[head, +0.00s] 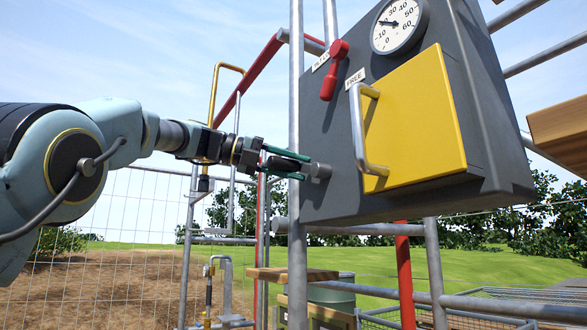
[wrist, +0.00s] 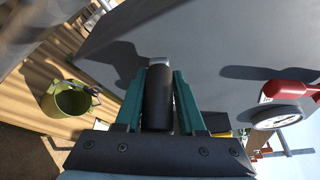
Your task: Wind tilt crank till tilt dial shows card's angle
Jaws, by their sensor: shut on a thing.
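My gripper (head: 288,165) is shut on the dark grip of the tilt crank. In the wrist view, the black crank grip (wrist: 158,97) sits between the two teal fingers, with a metal end beyond it toward the grey panel. In the head view, the crank's grey end (head: 319,171) meets the lower left of the grey box (head: 330,205). The round white tilt dial (head: 398,25) is at the top right, cut by the frame edge. Its thin needle points left; I cannot read it exactly. I see no card.
A red lever (head: 334,70) hangs above the crank, near a label reading FREE (head: 355,78). A yellow door (head: 418,120) with a metal handle (head: 358,130) projects to the right. Metal posts and red pipes stand around. A green bucket (wrist: 70,98) shows in the wrist view.

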